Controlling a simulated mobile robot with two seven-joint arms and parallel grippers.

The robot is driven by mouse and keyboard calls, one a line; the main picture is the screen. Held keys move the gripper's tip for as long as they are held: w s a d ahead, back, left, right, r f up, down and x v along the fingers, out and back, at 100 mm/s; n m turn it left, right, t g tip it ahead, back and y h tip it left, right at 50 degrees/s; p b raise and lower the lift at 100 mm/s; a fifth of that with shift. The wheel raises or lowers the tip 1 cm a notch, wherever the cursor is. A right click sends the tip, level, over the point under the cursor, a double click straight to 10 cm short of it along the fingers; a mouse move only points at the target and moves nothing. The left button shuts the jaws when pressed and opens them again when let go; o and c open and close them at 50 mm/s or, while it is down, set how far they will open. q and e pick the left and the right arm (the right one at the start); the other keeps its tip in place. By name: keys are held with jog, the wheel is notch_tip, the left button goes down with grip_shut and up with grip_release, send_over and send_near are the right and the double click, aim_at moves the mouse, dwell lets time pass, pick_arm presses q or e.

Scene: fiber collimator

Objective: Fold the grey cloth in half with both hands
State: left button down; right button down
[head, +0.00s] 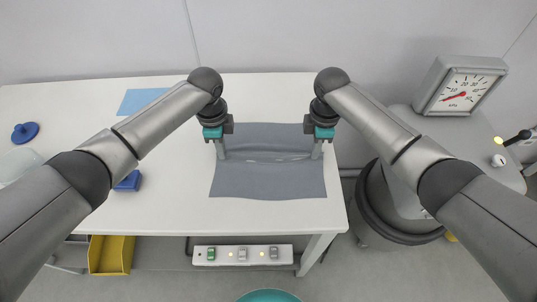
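The grey cloth (265,180) lies on the white table (170,200) near its right end. It is spread out, with a crease or raised ripple running across its middle between my grippers. My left gripper (221,155) points down at the cloth's left edge. My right gripper (317,153) points down at the cloth's right edge. Both sit about level with the ripple. The fingers look close together, but whether they pinch the cloth is too small to tell.
A blue sheet (140,100), a blue lidded item (25,132) and a blue block (128,181) lie on the table's left part. A pressure gauge (463,90) stands on a grey unit at right. A yellow bin (111,255) and a socket strip (243,254) are below the table's front.

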pick_arm(q)
jog(key=shift+r, duration=0.15)
pick_arm(e)
jog(key=shift+r, duration=0.15)
